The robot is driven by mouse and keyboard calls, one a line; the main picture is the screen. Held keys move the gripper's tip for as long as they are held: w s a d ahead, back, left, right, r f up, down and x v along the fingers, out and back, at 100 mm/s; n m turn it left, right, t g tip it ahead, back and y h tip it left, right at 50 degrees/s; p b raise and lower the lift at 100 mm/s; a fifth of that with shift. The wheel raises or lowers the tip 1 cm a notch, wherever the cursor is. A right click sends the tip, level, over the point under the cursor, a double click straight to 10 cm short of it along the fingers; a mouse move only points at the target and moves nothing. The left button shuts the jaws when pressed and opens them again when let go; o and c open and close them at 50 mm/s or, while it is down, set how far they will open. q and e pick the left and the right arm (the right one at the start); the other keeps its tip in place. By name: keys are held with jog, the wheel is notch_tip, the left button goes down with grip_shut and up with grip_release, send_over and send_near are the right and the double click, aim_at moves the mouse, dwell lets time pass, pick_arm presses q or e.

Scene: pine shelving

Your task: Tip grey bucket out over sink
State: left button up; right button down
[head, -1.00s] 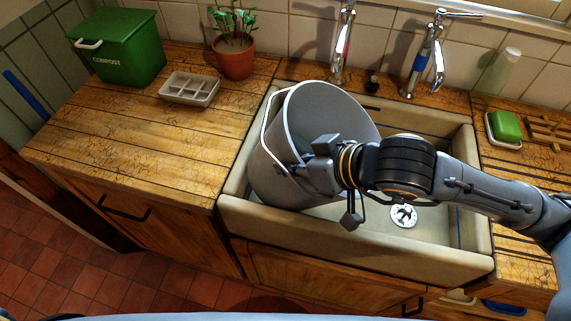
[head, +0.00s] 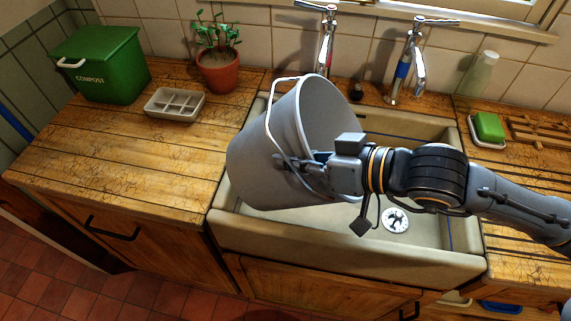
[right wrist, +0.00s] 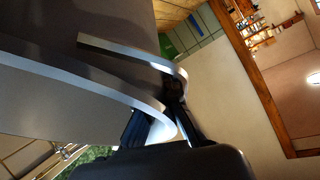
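The grey bucket (head: 268,150) is held above the left part of the pale sink (head: 345,243) in the head view. It is tilted, with its mouth towards the upper right and its base towards the lower left. The bottom of its inside is hidden. My right gripper (head: 312,165) comes in from the right and is shut on the bucket at its handle side. In the right wrist view the fingers (right wrist: 165,118) close around the metal handle band, against the bucket's wall (right wrist: 60,100). My left gripper is not in view.
Two taps (head: 326,45) (head: 408,65) stand behind the sink. Green soap (head: 488,127) and a glass (head: 481,73) are at right. The front left counter is clear.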

aim_at(307, 147)
jog(key=shift+d+r+y+b, duration=0.3)
jog(key=shift+d+r+b, duration=0.15)
jog(key=shift+b, duration=0.3)
jog(key=shift+s+d+r, duration=0.1)
jog(key=shift+r, duration=0.2)
jog(key=shift+s+d+r+t+y, duration=0.1)
jog(key=shift+d+r+t+y, duration=0.3)
jog(key=shift+d+r+y, duration=0.3)
jog(key=s+d+r+m+t+y+b, duration=0.1)
jog(key=d+r+m+t+y+b, duration=0.1)
jog(key=d+r+y+b, duration=0.3)
jog(key=shift+s+d+r+m+t+b, duration=0.15)
jog(key=shift+s+d+m+t+b, duration=0.3)
jog(key=shift+d+b, duration=1.9)
jog(key=shift+r, duration=0.1)
jog(key=shift+w, duration=0.15)
